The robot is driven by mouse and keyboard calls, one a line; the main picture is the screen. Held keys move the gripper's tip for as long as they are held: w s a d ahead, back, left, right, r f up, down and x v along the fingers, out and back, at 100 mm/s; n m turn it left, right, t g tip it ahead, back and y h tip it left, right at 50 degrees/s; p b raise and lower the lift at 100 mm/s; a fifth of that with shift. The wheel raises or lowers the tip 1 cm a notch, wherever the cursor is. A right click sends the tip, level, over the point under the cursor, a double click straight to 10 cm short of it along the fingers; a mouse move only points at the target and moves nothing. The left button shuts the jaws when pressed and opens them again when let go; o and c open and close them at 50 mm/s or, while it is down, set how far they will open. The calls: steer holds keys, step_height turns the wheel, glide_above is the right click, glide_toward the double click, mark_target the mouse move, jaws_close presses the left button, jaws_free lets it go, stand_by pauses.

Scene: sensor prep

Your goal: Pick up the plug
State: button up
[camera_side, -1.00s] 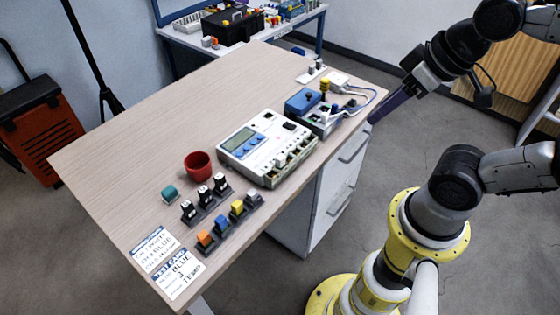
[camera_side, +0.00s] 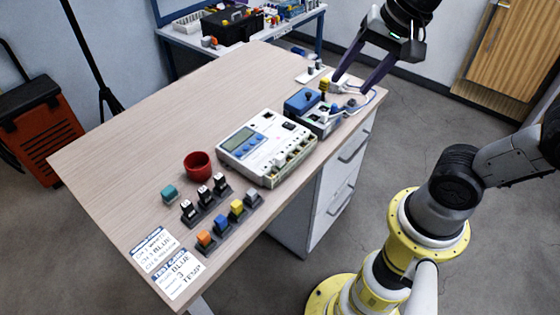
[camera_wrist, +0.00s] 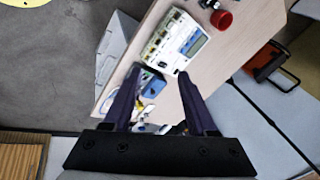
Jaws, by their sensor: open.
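My gripper (camera_side: 351,84) is open and empty, its two dark fingers spread above the far right end of the table. In the wrist view my gripper (camera_wrist: 160,72) has the blue box (camera_wrist: 154,84) between and beyond its fingertips. Which piece is the plug is not clear. Small coloured plug-like blocks stand in a front rack: orange (camera_side: 205,238), blue (camera_side: 221,223), yellow (camera_side: 237,207) and grey (camera_side: 251,194). A yellow-topped piece (camera_side: 324,85) stands beside the blue box (camera_side: 303,101), near my fingers. A teal block (camera_side: 169,193) lies near the racks.
A white meter unit (camera_side: 268,148) with a display sits mid-table. A red cup (camera_side: 197,166), a rack of black-and-white blocks (camera_side: 204,194) and printed cards (camera_side: 166,263) are nearer. Cables (camera_side: 352,103) lie at the right edge. The table's left side is clear.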

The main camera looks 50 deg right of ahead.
steer(key=w+a+f+m+g, duration=0.25)
steer(key=w+m, duration=0.35)
steer(key=w, duration=0.3)
steer(key=g, duration=0.2)
glide_above(280, 156)
step_height(280, 156, down, 7)
step_height(280, 156, down, 14)
steer(key=shift+f, duration=0.15)
jaws_close()
